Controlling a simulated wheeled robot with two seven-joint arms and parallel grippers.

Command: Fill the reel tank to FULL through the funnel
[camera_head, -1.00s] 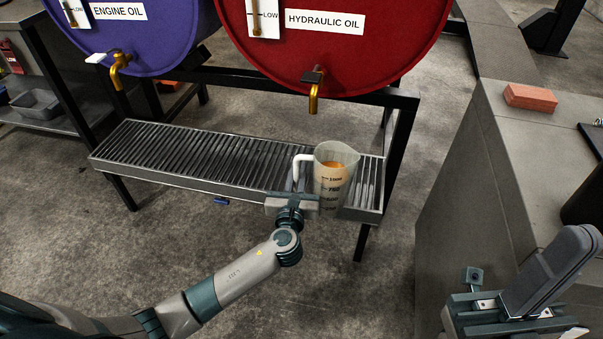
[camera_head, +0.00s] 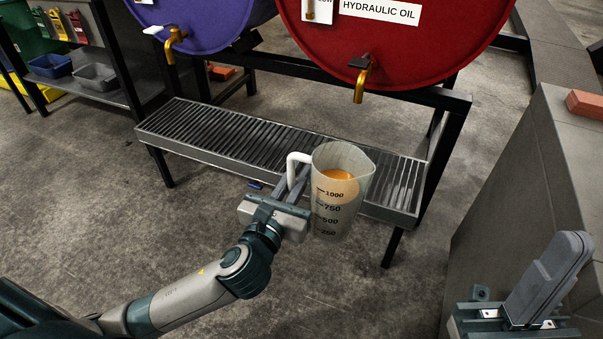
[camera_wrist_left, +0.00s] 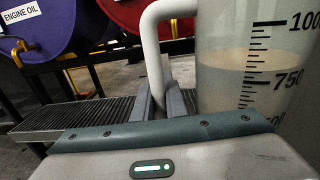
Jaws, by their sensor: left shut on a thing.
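My left gripper (camera_head: 290,192) is shut on the jug's white handle and holds the jug roughly upright, in front of the drip grate. In the left wrist view the fingers (camera_wrist_left: 165,98) close around the handle and the jug (camera_wrist_left: 245,75) stands to their right. The red hydraulic oil drum (camera_head: 400,45) has a brass tap (camera_head: 360,85) behind the jug. The reel tank and funnel are not in view.
The drip grate (camera_head: 215,135) sits on a black frame below the drums. A blue engine oil drum (camera_head: 205,25) is at the left. A grey block wall (camera_head: 520,190) with a brick (camera_head: 587,104) stands at the right. Floor is clear at the lower left.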

